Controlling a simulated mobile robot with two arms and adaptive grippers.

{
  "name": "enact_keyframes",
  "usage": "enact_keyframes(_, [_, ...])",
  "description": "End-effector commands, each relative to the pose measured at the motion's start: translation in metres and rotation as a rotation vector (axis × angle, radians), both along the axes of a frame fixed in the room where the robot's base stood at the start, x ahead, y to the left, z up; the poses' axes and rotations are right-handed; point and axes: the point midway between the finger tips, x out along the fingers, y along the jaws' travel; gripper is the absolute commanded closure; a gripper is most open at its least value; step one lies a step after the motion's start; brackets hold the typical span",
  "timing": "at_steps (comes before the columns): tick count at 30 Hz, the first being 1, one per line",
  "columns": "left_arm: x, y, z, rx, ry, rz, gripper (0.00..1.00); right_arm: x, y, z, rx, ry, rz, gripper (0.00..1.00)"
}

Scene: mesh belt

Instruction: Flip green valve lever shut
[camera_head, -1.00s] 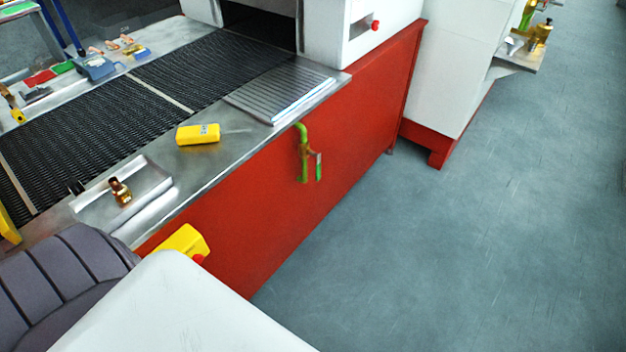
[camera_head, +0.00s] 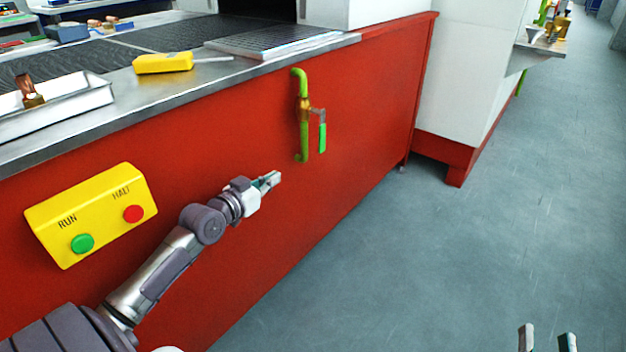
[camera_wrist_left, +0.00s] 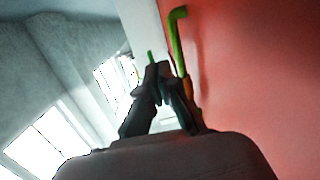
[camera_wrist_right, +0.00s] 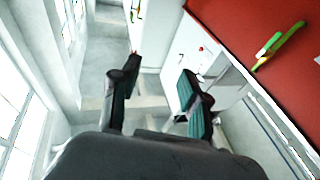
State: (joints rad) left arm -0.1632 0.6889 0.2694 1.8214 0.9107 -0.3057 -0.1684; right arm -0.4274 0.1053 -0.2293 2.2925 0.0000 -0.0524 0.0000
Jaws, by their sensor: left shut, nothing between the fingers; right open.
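The green valve lever (camera_head: 322,137) hangs down from a brass valve body (camera_head: 304,108), beside and roughly parallel to the green pipe (camera_head: 303,140) on the red panel. My left gripper (camera_head: 273,180) is shut and empty, below and left of the lever and apart from it in the head view. In the left wrist view, the pipe (camera_wrist_left: 178,40) rises beyond the closed fingertips, which hide most of the lever and valve. My right gripper (camera_head: 547,338) is open and empty at the bottom right, over the floor. The right wrist view shows the pipe (camera_wrist_right: 283,42) at upper right.
A yellow RUN/HALT button box (camera_head: 92,215) is on the red panel (camera_head: 230,150) near my left arm. The steel counter edge (camera_head: 120,118) runs above. A white cabinet (camera_head: 470,70) stands behind right. The floor (camera_head: 440,260) at right is clear.

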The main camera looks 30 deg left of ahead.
Motion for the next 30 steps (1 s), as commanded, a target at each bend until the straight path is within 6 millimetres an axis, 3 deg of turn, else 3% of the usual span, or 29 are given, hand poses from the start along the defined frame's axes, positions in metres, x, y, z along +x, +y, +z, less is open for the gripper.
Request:
enact_keyframes(7, [-0.001, -0.018, 0.033, 0.013, -0.100, -0.064, 1.00, -0.022, -0.004, 0.034, 0.037, -0.134, 0.003, 0.54])
enact_keyframes(20, [0.003, -0.019, 0.035, 0.012, -0.102, -0.065, 1.00, -0.023, -0.004, 0.040, 0.042, -0.154, 0.004, 0.54])
enact_keyframes(30, [0.056, -0.023, 0.034, 0.010, -0.106, -0.064, 1.00, -0.045, -0.004, 0.074, 0.112, -0.401, 0.018, 0.54])
